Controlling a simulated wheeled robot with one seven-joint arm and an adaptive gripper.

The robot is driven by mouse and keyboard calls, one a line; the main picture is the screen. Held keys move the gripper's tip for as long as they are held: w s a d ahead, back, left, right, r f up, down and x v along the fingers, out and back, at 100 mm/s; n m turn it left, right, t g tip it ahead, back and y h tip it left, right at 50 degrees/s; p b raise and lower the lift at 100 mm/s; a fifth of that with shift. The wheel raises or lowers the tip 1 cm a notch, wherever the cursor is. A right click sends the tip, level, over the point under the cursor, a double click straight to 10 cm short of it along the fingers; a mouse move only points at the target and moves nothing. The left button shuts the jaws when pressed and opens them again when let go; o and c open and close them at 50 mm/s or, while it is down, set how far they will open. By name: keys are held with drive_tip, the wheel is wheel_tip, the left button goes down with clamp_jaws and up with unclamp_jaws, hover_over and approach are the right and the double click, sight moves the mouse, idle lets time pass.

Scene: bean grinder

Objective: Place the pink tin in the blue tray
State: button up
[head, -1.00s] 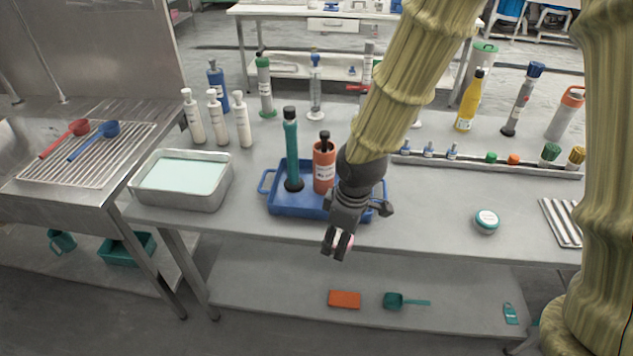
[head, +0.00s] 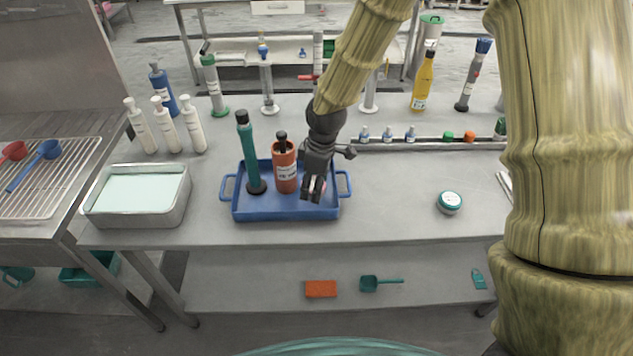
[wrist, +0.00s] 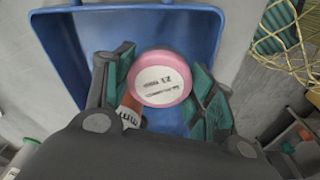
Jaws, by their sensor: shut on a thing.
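The pink tin (wrist: 163,79), round with a white printed label on top, is held between the two green-padded fingers of my gripper (wrist: 165,88) in the wrist view. In the head view my gripper (head: 313,190) is over the right part of the blue tray (head: 285,213), and the tin is mostly hidden by the fingers. The blue tray also shows beneath the tin in the wrist view (wrist: 205,30). I cannot tell whether the tin touches the tray floor.
In the tray stand a teal bottle (head: 247,150) and an orange bottle (head: 286,177), left of my gripper. A metal pan (head: 137,207) is to the left. A small round teal-and-white tin (head: 449,203) is to the right. The table between tray and round tin is clear.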

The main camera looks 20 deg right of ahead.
drive_tip(key=shift+w+d+f, duration=0.15)
drive_tip(key=shift+w+d, duration=0.25)
drive_tip(key=shift+w, duration=0.3)
drive_tip(key=shift+w+d+f, duration=0.1)
drive_tip(key=shift+w+d, duration=0.3)
drive_tip(key=shift+w, duration=0.25)
drive_tip(key=shift+f+p, duration=0.8)
drive_tip(key=shift+f, duration=0.9)
drive_tip(key=shift+f, duration=0.2)
drive_tip(key=o, duration=1)
drive_tip(key=shift+o, duration=0.2)
drive_tip(key=shift+r, duration=0.2)
wheel_tip(320, 180, up, 12)
drive_tip(key=d+b, duration=0.1)
drive_tip(key=b, duration=0.1)
drive_tip(key=shift+s, duration=0.4)
drive_tip(key=shift+d, duration=0.1)
